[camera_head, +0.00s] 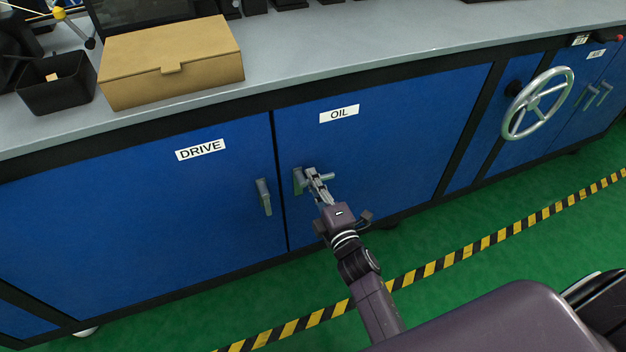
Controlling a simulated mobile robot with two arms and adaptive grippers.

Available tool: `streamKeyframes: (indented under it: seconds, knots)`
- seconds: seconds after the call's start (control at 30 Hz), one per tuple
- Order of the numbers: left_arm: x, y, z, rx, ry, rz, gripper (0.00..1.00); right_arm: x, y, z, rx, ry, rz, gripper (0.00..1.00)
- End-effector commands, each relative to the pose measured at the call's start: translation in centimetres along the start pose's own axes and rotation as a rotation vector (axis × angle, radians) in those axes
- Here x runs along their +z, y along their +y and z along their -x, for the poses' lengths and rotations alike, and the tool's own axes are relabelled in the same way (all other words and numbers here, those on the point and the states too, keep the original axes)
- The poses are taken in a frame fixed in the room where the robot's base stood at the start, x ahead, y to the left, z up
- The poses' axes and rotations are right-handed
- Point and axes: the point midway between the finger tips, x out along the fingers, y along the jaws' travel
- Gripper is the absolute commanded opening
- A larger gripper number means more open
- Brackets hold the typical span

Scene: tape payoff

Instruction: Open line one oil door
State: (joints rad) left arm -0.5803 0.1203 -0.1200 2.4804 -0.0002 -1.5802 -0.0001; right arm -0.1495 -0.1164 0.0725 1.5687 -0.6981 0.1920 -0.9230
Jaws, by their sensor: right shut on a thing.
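The blue oil door (400,135) carries a white OIL label (339,114) and sits flush in the cabinet front, closed. Its metal handle (298,181) is near the door's left edge, and its lever (328,176) points to the right. My right gripper (316,180) is at the handle and shut on the lever. The fingers partly hide the handle. My left gripper does not show.
The blue drive door (130,220) with its own upright handle (264,197) is just left. A cardboard box (170,65) and a black bin (58,90) stand on the grey worktop (380,45). A handwheel (538,104) juts out at right. Yellow-black tape (440,262) crosses the green floor.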

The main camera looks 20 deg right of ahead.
Motion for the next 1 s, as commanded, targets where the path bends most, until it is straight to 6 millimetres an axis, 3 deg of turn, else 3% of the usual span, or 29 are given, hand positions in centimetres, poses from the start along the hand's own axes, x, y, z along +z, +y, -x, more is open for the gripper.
streamKeyframes:
  seconds: [0.53, 0.77, 1.0]
  knots:
    - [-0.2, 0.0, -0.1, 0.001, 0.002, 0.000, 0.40, 0.1, 0.0, 0.6, -0.002, 0.010, 0.003, 0.00]
    - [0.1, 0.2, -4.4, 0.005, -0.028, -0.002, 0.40, 0.7, 0.0, 4.0, -0.009, 0.067, 0.007, 0.00]
    - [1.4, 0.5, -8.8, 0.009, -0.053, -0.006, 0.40, 1.7, -0.1, 8.6, -0.018, 0.152, 0.007, 0.00]
